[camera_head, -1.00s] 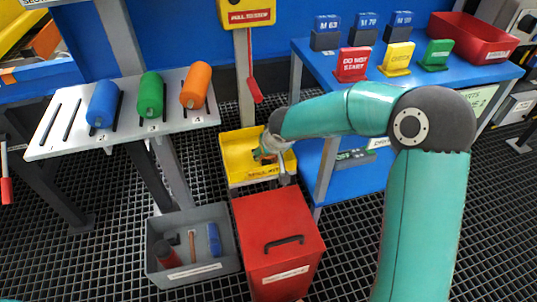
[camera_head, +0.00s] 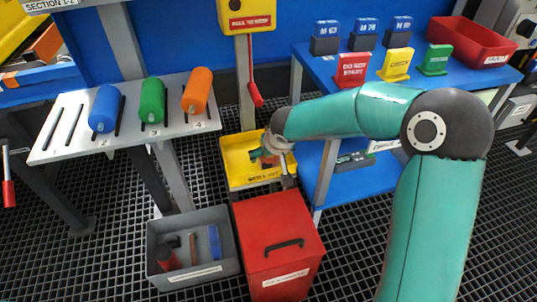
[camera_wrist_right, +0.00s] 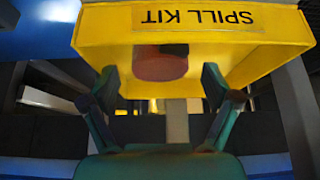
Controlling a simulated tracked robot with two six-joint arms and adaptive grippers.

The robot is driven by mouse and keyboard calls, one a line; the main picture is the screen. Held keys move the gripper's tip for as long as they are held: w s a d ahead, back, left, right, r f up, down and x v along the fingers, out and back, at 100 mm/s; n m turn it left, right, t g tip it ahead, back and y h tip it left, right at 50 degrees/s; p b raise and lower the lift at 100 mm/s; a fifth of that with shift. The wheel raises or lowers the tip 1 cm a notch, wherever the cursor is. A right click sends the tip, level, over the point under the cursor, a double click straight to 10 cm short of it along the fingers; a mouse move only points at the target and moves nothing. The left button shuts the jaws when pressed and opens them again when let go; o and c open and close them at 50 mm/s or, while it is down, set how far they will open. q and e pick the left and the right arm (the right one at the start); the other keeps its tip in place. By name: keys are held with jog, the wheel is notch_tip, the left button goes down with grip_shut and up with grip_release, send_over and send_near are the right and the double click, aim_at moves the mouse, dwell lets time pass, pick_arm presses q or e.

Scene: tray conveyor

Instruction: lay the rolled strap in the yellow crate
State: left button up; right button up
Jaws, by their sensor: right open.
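The yellow crate (camera_head: 236,162) stands in the middle of the head view, and its "SPILL KIT" wall shows in the right wrist view (camera_wrist_right: 110,35). A reddish-brown round roll (camera_wrist_right: 160,64), which looks like the rolled strap, shows against the inside of the crate in the right wrist view. My right gripper (camera_head: 264,155) is over the crate. In the right wrist view its fingers (camera_wrist_right: 161,82) are spread, one on each side of the roll, with gaps visible. In the head view the roll is not clearly visible near the gripper. My left gripper is not in view.
A red lidded bin (camera_head: 280,222) and a grey crate with tools (camera_head: 158,232) stand in front. A rack (camera_head: 75,145) with blue, green and orange rolls is at left. A blue table (camera_head: 460,80) with signs and a red bin (camera_head: 475,35) is at right.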

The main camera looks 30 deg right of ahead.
jog(key=p+v, duration=0.2)
jog(key=v, duration=0.7)
jog(key=shift+s+r, duration=0.15)
jog(key=shift+r, duration=0.1)
jog(key=shift+r+p, duration=0.1)
jog(key=shift+p, duration=0.3)
